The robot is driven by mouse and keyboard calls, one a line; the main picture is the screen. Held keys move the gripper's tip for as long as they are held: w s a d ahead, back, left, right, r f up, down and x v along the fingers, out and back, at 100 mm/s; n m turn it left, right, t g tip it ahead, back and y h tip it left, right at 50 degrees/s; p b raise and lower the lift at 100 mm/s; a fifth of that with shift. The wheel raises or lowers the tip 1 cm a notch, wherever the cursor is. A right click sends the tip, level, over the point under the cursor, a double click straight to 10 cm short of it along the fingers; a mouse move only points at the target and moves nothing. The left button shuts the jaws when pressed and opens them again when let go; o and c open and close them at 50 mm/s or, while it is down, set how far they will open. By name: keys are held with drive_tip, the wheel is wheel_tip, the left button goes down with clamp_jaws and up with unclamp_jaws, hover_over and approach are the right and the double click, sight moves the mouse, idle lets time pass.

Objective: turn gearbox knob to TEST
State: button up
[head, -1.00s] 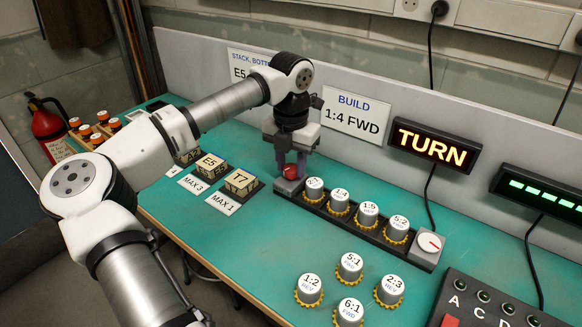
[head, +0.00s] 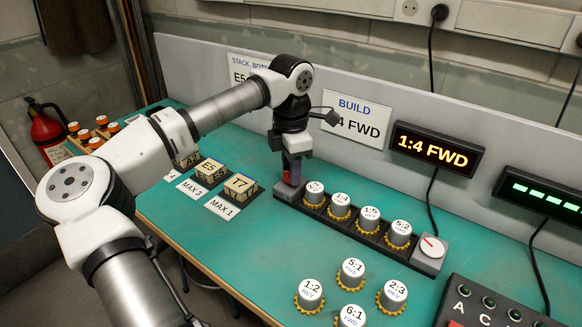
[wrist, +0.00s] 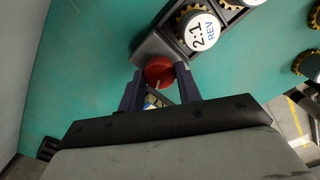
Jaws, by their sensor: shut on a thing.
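The red gearbox knob (wrist: 159,72) sits at the left end of the black gear rail (head: 412,262). In the wrist view it lies between the two fingertips of my gripper (wrist: 160,82), which is shut on it. In the head view my gripper (head: 290,172) points straight down at the rail's left end and mostly hides the knob. A pale pointer line shows on the knob; its label cannot be read. The lit display (head: 436,149) reads "1:4 FWD".
Several grey gear cylinders stand in the rail; the 2:1 REV one (wrist: 199,30) is close beside the knob. A white dial (head: 432,247) is at the rail's right end. Loose cylinders (head: 352,270) stand in front. A BUILD sign (head: 358,110) is behind.

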idle(0.3)
drive_tip(key=o, duration=1)
wheel_tip(320, 180, up, 14)
drive_tip(key=shift+b, duration=0.3)
drive_tip(key=shift+f, duration=0.1)
